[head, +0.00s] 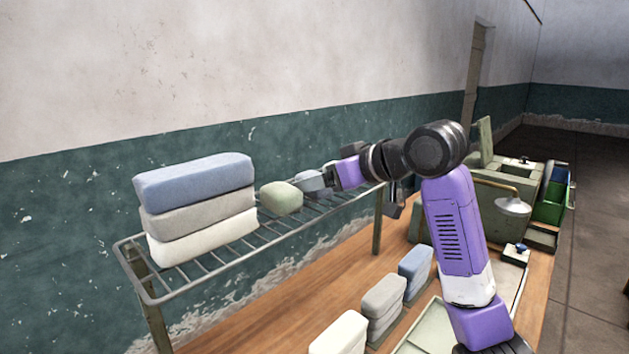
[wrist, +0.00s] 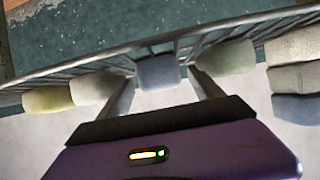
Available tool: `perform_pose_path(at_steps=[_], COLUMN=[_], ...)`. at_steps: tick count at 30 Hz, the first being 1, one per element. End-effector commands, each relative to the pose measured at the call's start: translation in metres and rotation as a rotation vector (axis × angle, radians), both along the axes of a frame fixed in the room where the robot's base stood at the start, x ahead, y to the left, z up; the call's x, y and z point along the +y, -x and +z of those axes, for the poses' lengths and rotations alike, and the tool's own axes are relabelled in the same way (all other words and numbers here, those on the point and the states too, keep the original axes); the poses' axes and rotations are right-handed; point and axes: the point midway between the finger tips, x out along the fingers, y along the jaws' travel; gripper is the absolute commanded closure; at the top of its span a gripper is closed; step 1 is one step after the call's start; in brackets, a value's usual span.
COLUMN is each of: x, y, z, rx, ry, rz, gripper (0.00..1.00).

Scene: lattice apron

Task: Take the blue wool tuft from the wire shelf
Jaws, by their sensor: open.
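The blue wool tuft (wrist: 157,71) is a small rounded grey-blue block on the wire shelf (wrist: 85,66). In the wrist view it sits between the tips of my open gripper (wrist: 163,78), with a gap to the finger on each side. In the head view my gripper (head: 325,180) reaches over the wire shelf (head: 205,270) from the right, at the blue tuft (head: 311,182), which it partly hides. A pale green tuft (head: 281,197) is close beside the blue one; it also shows in the wrist view (wrist: 226,57), near the right finger.
A white tuft (wrist: 96,87) and a yellow tuft (wrist: 48,98) sit left of the blue one in the wrist view. A stack of blue, grey and white blocks (head: 197,207) stands at the shelf's left end. More blocks (head: 382,302) stand on the wooden bench (head: 262,330) below.

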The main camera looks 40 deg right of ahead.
Motion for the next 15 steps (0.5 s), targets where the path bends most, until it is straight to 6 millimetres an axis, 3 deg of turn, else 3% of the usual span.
perform_pose_path(at_steps=[6,15], x=[0.0001,0.0], y=[-0.0011,-0.0009], z=[-0.001,-0.0007], rx=[0.0,0.0], ry=[0.001,0.0], rz=[0.0,0.0], gripper=[0.24,0.81])
